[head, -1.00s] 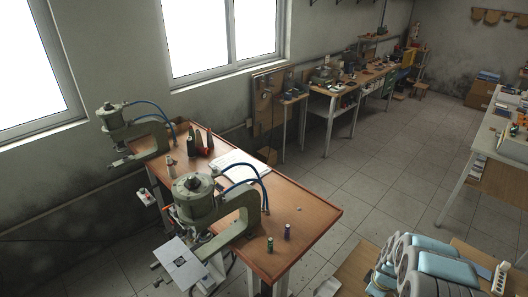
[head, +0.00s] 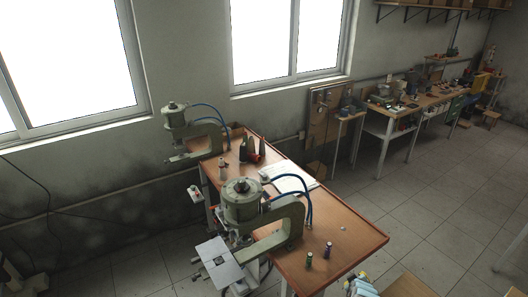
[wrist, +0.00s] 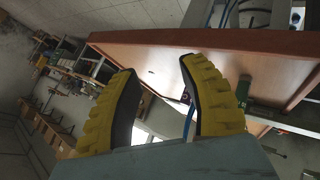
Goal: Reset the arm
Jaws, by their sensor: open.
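My gripper (wrist: 160,100) shows in the wrist view as two yellow ridged fingers with dark inner pads. The fingers stand apart with nothing between them. Beyond them is the brown edge of the work table (wrist: 140,55), with a green cylinder (wrist: 243,88) just right of the right finger. The wrist view is tilted.
In the head view, two green pneumatic presses (head: 243,203) (head: 176,118) stand at the red-edged table (head: 345,232). Two small spools (head: 328,249) and several bottles (head: 243,152) stand on it. A workbench (head: 425,105) runs along the wall. Floor (head: 440,220) is clear to the right.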

